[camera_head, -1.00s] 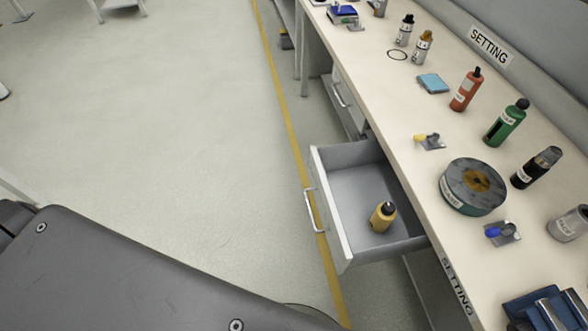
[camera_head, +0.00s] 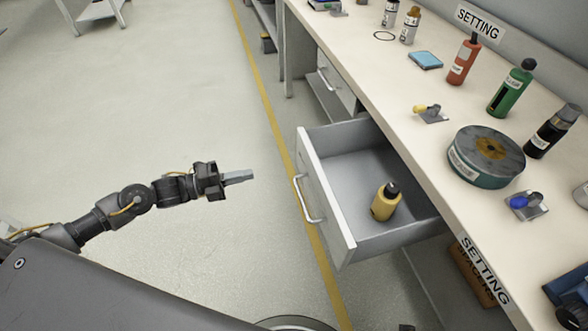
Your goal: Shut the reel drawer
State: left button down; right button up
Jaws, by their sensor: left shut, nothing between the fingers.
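The reel drawer (camera_head: 322,206) is pulled well out from under the bench, with its white front and curved metal handle (camera_head: 307,199) facing left. A yellow bottle (camera_head: 385,202) with a black cap stands inside it, toward the near side. My left gripper (camera_head: 250,175) is shut and empty, reaching in from the left. In the picture it sits left of the drawer handle, with a gap between them. My right gripper does not show.
Another drawer (camera_head: 336,82) farther back looks shut.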

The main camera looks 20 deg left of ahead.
aim_at(305, 161)
pick_arm(q)
jog(key=p+x, duration=0.1)
jog(key=x, duration=1.2)
jog(key=shift+w+r, duration=0.1)
jog(key=shift+w+d, duration=0.25)
jog(key=shift+d, duration=0.2)
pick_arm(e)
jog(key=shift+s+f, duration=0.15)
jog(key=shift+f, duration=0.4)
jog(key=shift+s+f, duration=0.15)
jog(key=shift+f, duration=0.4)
pick_arm(q)
jog(key=shift+w+d, duration=0.1)
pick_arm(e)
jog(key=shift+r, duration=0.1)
